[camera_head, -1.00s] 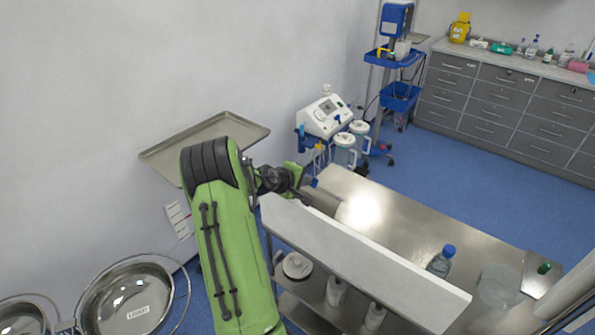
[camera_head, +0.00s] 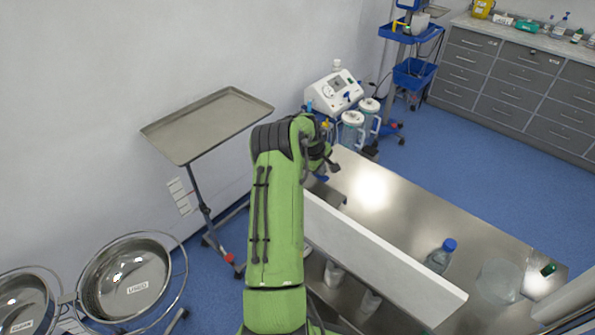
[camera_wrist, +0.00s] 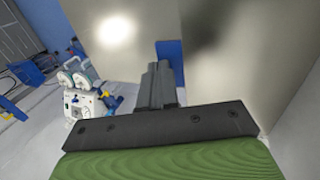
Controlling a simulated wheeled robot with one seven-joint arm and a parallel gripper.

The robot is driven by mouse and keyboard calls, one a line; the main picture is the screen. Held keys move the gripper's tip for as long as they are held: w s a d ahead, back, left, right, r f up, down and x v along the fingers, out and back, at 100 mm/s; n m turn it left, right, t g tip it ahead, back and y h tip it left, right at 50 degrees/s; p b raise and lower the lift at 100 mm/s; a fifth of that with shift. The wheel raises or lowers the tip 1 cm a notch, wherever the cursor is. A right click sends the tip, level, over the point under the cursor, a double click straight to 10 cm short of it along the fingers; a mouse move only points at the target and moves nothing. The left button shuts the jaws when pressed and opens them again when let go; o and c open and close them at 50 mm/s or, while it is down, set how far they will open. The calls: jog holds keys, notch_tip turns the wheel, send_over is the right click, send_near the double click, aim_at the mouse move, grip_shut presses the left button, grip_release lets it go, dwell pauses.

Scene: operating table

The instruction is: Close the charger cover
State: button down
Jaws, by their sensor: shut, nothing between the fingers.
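My gripper (camera_wrist: 160,72) shows in the wrist view with its grey fingers together and nothing between them. A flat blue piece (camera_wrist: 174,58) stands just beyond the fingertips, partly behind them; I cannot tell whether they touch it. A small blue part also shows beside my wrist at the far left end of the steel table (camera_head: 372,187) in the head view. I cannot make out for sure which part is the charger cover. In the head view my arm hides most of my gripper.
A white panel (camera_head: 375,255) runs along the table's near side. A bottle with a blue cap (camera_head: 440,257) stands on the table. A steel tray on a stand (camera_head: 205,125) is at the left, with a basin (camera_head: 125,283) below. A white machine (camera_head: 333,92) stands behind.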

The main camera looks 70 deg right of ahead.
jog(key=shift+b+x, duration=0.55)
jog(key=shift+x, duration=0.4)
jog(key=shift+a, duration=0.15)
jog(key=shift+f, duration=0.15)
jog(key=shift+a, duration=0.1)
